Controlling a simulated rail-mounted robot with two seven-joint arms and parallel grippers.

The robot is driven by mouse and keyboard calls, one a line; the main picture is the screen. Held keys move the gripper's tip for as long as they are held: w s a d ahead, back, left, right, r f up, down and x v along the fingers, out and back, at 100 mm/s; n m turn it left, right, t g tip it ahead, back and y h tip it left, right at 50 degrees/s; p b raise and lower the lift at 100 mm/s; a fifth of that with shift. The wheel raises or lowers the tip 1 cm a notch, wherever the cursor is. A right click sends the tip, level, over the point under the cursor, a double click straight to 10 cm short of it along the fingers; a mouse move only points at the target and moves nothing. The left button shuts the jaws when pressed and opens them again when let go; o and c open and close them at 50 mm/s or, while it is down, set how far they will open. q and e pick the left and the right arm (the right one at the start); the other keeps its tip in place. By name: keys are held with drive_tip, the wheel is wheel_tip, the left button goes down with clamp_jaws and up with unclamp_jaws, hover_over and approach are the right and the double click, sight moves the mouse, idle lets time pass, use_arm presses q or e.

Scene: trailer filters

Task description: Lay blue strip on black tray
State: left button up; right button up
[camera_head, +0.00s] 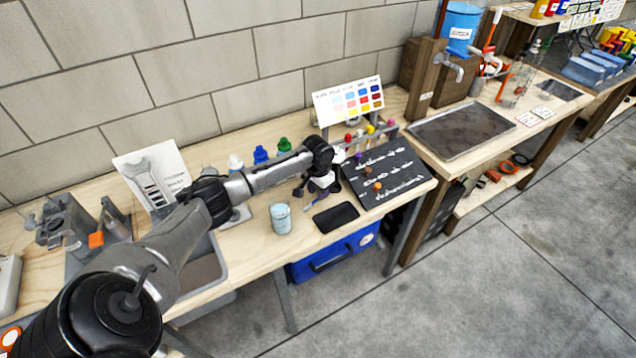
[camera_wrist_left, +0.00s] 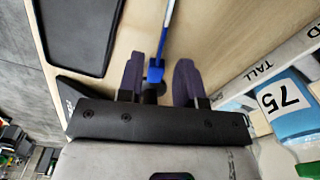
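The black tray (camera_head: 336,217) lies flat near the bench's front edge; it also shows at the upper left of the left wrist view (camera_wrist_left: 82,35). My left gripper (camera_head: 312,197) is low over the bench, just behind and left of the tray. In the left wrist view the two dark fingers of this gripper (camera_wrist_left: 158,78) are apart. The blue strip (camera_wrist_left: 163,42), thin with a darker blue end, lies between them with a gap on each side. Its lower end is near the gripper's palm. I cannot make out the strip clearly in the head view. My right gripper is not in view.
A light-blue cup (camera_head: 281,219) stands left of the tray. A black board with white writing (camera_head: 385,178) lies to the right, and a colour chart (camera_head: 348,101) stands behind. A blue label reading 75 (camera_wrist_left: 285,105) is close on the right in the left wrist view.

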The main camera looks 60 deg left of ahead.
sight(316, 200)
use_arm(q)
drive_tip(key=shift+f+b, duration=0.3)
drive_tip(key=shift+f, duration=1.2)
drive_tip(key=shift+c, duration=0.3)
clamp_jaws()
